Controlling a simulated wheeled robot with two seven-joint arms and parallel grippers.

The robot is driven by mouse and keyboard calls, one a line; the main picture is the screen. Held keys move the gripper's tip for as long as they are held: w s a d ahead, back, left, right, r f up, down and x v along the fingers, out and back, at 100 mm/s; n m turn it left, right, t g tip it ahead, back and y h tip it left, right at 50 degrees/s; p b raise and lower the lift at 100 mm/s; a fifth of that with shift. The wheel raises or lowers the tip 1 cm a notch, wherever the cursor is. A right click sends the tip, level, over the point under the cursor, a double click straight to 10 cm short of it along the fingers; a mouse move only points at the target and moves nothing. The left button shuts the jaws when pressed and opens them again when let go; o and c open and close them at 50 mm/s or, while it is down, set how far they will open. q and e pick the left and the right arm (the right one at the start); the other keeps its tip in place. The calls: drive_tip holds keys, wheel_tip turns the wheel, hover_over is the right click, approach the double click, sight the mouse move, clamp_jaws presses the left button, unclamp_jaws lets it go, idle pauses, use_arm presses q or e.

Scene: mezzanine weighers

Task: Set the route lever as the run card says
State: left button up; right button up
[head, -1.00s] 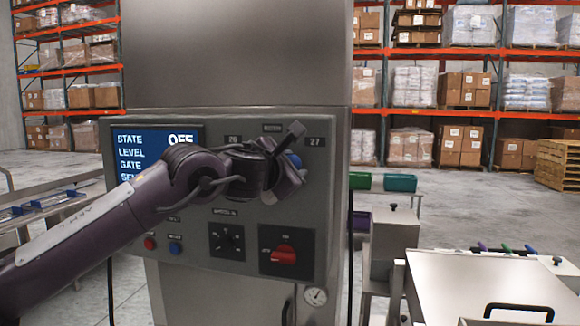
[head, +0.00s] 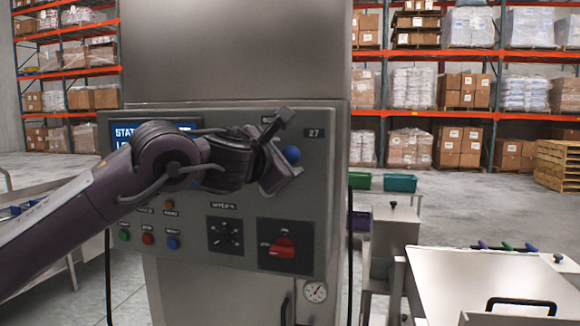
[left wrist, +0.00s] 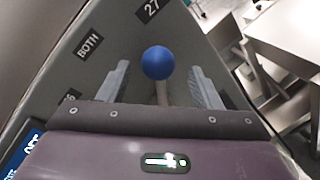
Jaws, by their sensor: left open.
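The route lever, with a blue ball knob (head: 291,154), sticks out from the grey control panel (head: 200,262), just below left of the label 27 (head: 314,133). My left gripper (head: 281,148) is open at the lever. In the left wrist view the blue knob (left wrist: 158,62) and its pale stem stand between the two fingers, with a gap on either side. Labels 27 (left wrist: 148,10) and BOTH (left wrist: 88,46) show there, and 26 is partly hidden. I cannot tell exactly which position the lever points to. No run card is readable. My right gripper is not in view.
My arm covers much of the blue status screen (head: 125,131). Below are small coloured buttons, a black dial (head: 225,236) and a red rotary switch (head: 283,247). A steel table (head: 480,285) stands at the right; racks stand behind open floor.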

use_arm(q)
drive_tip(key=b+v, duration=0.1)
drive_tip(key=v, duration=0.2)
drive_tip(key=shift+s, duration=0.2)
